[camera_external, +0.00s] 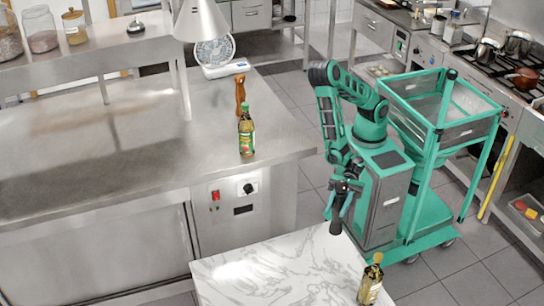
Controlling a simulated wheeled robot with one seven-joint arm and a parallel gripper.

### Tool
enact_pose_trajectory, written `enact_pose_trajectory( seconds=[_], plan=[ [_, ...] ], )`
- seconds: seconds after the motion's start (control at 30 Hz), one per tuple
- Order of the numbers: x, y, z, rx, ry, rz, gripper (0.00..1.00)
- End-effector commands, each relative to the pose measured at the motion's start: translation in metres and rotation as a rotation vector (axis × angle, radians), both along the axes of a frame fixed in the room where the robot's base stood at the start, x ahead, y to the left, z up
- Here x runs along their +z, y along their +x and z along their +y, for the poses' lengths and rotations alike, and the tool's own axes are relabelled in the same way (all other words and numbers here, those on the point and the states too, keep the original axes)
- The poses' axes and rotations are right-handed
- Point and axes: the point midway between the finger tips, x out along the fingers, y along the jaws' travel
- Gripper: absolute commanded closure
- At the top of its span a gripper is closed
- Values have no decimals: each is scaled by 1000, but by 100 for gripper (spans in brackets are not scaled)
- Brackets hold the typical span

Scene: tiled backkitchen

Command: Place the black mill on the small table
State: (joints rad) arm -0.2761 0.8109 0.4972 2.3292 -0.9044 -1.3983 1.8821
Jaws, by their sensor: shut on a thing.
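My gripper (341,212) points down over the back right edge of the small table and is shut on the dark, narrow black mill (336,228). The mill hangs below the fingers, roughly upright. Its lower end overlaps the table's edge in the picture; I cannot tell whether it touches the top. The small table (270,272) has a white marble top with grey veins and stands at the bottom centre, cut off by the frame.
An oil bottle (371,280) stands at the table's right edge. The table's middle and left are clear. A steel counter (110,150) behind holds a green-labelled bottle (246,135), a brown mill (240,92), a scale (225,69) and a lamp (201,20).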

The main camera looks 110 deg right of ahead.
Motion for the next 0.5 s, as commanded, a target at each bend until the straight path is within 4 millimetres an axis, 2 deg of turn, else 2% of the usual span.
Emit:
enact_pose_trajectory(
  seconds=[0.5],
  plan=[
    [-15, -14, 12, -24, -2, -1, 100]
  ],
)
